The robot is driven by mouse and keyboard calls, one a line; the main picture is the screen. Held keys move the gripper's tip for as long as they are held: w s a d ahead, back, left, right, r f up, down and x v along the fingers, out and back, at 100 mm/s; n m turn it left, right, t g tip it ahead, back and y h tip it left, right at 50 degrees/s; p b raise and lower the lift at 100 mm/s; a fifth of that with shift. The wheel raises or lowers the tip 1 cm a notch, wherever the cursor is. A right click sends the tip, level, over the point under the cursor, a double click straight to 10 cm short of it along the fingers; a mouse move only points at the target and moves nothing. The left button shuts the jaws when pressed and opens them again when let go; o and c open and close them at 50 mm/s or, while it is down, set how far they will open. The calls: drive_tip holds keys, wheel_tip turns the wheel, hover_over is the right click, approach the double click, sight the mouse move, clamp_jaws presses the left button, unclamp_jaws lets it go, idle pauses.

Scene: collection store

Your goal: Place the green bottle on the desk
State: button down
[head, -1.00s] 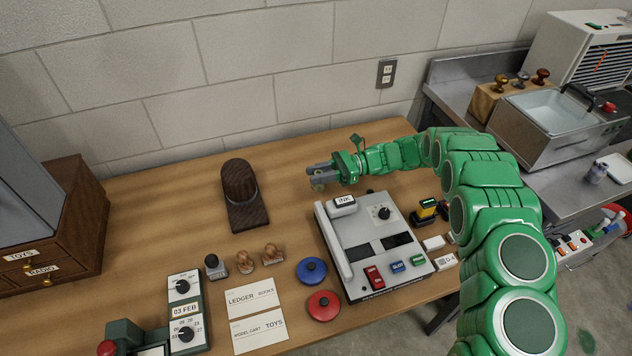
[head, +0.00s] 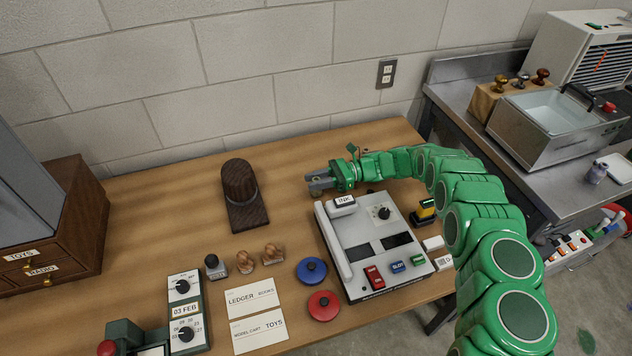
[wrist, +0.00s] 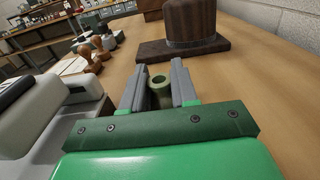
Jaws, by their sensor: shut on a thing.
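My gripper (head: 318,182) is shut on the green bottle, close above or at the back part of the wooden desk (head: 190,213). In the wrist view the bottle's round open top (wrist: 159,80) shows between the two grey fingers (wrist: 158,88), roughly upright. In the head view the fingers cover most of the bottle. I cannot tell whether its base touches the desk.
A grey machine (head: 375,245) with buttons stands just right of and in front of my gripper. A dark wooden hat block (head: 240,185) stands to the left. Stamps, cards, and blue (head: 311,270) and red discs (head: 323,305) lie in front. Bare desk lies between block and machine.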

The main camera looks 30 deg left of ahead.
drive_tip(key=shift+f, duration=0.3)
drive_tip(key=c, duration=0.9)
unclamp_jaws()
drive_tip(key=shift+f, duration=0.15)
drive_tip(key=shift+o, duration=0.2)
drive_tip(key=shift+w+d, duration=0.1)
drive_tip(key=shift+w, duration=0.05)
drive_tip(key=v, duration=0.7)
drive_tip(key=shift+w+d, duration=0.1)
drive_tip(key=shift+v, duration=1.85)
drive_tip(key=shift+w+d, duration=0.2)
